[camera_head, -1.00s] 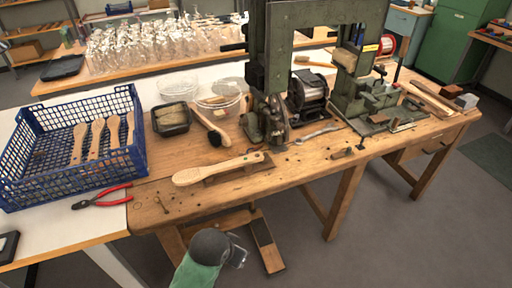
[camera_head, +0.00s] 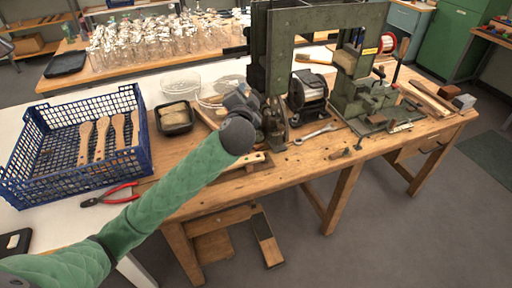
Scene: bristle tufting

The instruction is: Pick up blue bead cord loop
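I cannot make out a blue bead cord loop in the head view. My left arm, in a green sleeve, reaches in from the lower left across the workbench. Its dark grey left gripper (camera_head: 240,98) is over the bench, in front of the left side of the green machine. The fingers blend with the dark parts behind them, so I cannot tell whether they are open or shut, or whether they hold anything. The arm and gripper hide part of the bench, the wooden paddle on it and the clear bowls. My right gripper is not in view.
A blue crate (camera_head: 80,112) with wooden paddles stands at the left. Red-handled pliers (camera_head: 110,196) lie before it. A black tray (camera_head: 174,118) is beside the crate. The tall green machine (camera_head: 264,50) rises behind the gripper. A wrench (camera_head: 316,133) lies to its right.

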